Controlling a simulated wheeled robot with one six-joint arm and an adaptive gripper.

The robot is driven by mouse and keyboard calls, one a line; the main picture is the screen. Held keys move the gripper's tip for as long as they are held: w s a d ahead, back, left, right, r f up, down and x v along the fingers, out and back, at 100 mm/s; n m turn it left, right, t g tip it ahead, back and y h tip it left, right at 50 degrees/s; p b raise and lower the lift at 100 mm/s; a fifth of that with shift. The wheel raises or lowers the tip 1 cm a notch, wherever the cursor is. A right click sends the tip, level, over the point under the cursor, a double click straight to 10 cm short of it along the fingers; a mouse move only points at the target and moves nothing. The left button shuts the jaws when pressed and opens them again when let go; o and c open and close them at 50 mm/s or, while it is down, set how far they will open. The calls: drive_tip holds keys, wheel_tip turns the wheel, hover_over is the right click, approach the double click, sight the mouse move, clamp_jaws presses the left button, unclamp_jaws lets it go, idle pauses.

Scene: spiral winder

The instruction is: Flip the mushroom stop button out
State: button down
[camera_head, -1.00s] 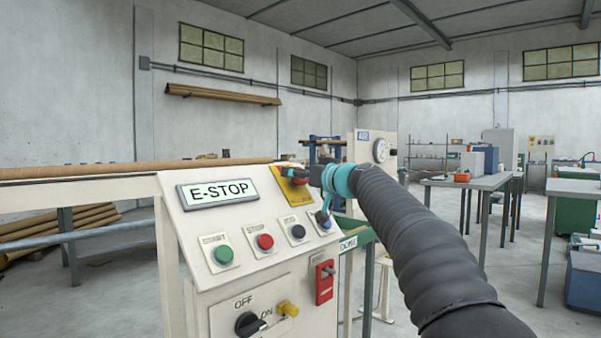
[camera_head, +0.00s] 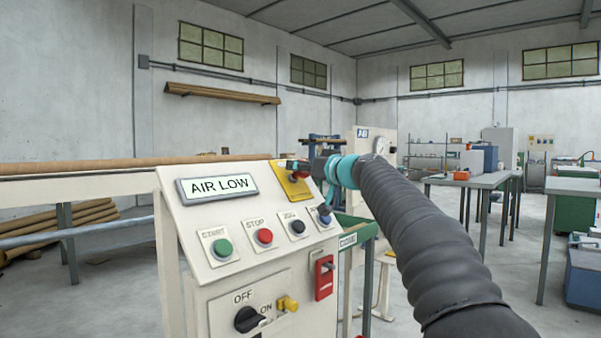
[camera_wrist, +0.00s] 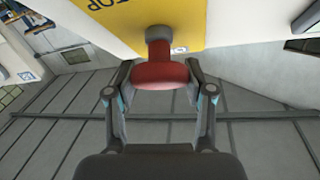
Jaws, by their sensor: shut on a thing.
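In the head view the yellow plate (camera_head: 292,184) sits at the upper right of the sloped cream control panel (camera_head: 202,265). There my gripper (camera_head: 300,168) reaches the button from the right and hides part of it. The display (camera_head: 218,187) on the panel reads "AIR LOW".
Beside the button are a green START button (camera_head: 222,247), a red STOP button (camera_head: 263,237) and a dark button (camera_head: 297,228). Below are a black OFF/ON rotary switch (camera_head: 247,319) and a red lockout piece (camera_head: 324,278). A long brown tube (camera_head: 100,168) lies behind the panel.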

drive_tip(key=shift+c, duration=2)
unclamp_jaws()
drive_tip(key=shift+s+d+r, duration=0.1)
drive_tip(key=shift+d+r, duration=0.05)
drive_tip(key=v, duration=1.2)
